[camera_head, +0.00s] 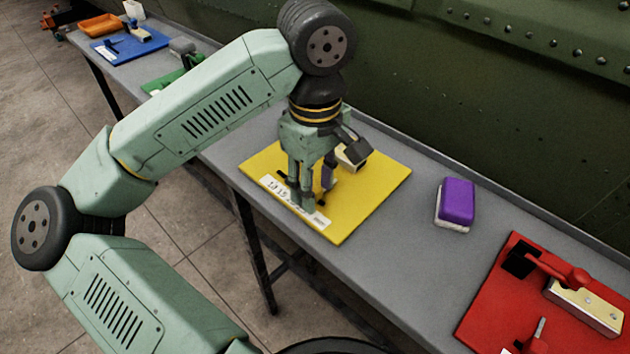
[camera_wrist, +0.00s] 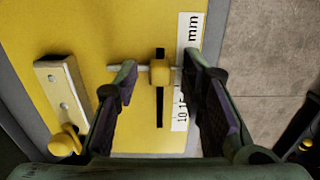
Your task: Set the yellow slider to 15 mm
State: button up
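The yellow slider (camera_wrist: 160,73) is a small block on a thin grey rod, over a black slot (camera_wrist: 160,113) in the yellow board (camera_wrist: 95,25). Its exact reading cannot be made out. Beside the slot is a white scale strip (camera_wrist: 182,105) marked 10, 15 and mm; it also shows in the head view (camera_head: 312,214). My gripper (camera_wrist: 162,76) is open, with one finger on each side of the slider and a visible gap to each. In the head view my gripper (camera_head: 312,188) points down over the yellow board (camera_head: 370,195) and hides the slider.
A cream block (camera_wrist: 62,95) with a yellow knob (camera_wrist: 65,142) stands on the board left of my fingers in the wrist view. On the grey bench (camera_head: 400,235) are a purple-and-white block (camera_head: 456,203), a red board (camera_head: 488,300) and a blue board (camera_head: 140,45). A green wall is behind.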

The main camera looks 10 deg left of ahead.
jog(key=shift+c, duration=0.6)
grip_shut()
